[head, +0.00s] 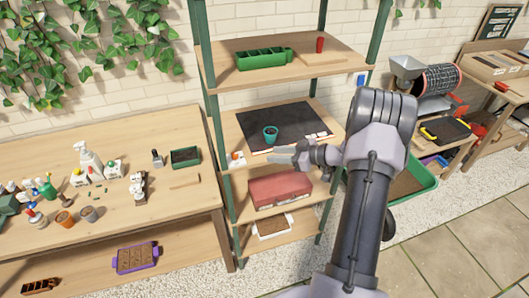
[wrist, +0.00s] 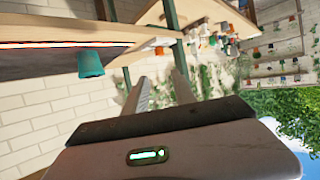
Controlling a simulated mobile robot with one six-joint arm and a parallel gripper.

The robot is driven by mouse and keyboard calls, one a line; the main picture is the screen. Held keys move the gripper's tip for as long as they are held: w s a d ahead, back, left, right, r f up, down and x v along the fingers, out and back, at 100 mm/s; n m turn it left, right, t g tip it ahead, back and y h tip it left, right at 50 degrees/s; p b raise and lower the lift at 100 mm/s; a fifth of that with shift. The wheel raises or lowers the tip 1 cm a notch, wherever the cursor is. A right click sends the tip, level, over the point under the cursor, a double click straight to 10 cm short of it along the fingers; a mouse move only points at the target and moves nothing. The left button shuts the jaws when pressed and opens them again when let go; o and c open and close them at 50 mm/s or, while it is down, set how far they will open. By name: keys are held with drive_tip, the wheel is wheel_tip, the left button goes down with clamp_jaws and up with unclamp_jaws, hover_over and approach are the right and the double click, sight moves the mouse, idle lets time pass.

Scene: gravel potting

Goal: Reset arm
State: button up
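My gripper (head: 275,154) is in front of the middle shelf of the rack, with my arm reaching in from the lower right. In the wrist view my gripper's two fingers (wrist: 161,78) stand apart with nothing between them. A teal pot (head: 270,133) stands on a dark mat (head: 288,122) on the middle shelf, just behind the fingers in the head view and apart from them in the wrist view (wrist: 90,64).
The rack's upper shelf (head: 330,65) holds a green tray (head: 263,59) and a red cup (head: 320,44). A red box (head: 279,189) lies below. A bench (head: 110,165) with bottles and pots is at left. A machine with a drum (head: 436,80) stands at right.

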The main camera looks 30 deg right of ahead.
drive_tip(key=shift+s, duration=0.1)
idle(0.3)
drive_tip(key=w+r+m+t+h+b, duration=0.1)
drive_tip(key=w+r+m+h+b, duration=0.15)
drive_tip(key=w+r+h, duration=0.4)
drive_tip(key=s+a+r+m+h+b, duration=0.2)
drive_tip(key=a+r+m+h+b, duration=0.3)
drive_tip(key=r, duration=0.6)
drive_tip(key=s+a+f+m+g+y+b, duration=0.1)
drive_tip(key=s+a+f+g+y+b, duration=0.1)
drive_tip(key=s+a, duration=1.1)
drive_tip(key=s+a+f+m+g+y+b, duration=0.2)
drive_tip(key=s+a+f, duration=0.5)
drive_tip(key=s+a, duration=0.7)
drive_tip(key=s+g+y+b, duration=0.1)
drive_tip(key=s+g+y, duration=0.1)
drive_tip(key=s+g, duration=0.1)
drive_tip(key=shift+s+y, duration=0.2)
drive_tip(key=shift+y, duration=0.15)
drive_tip(key=shift+a+f, duration=0.1)
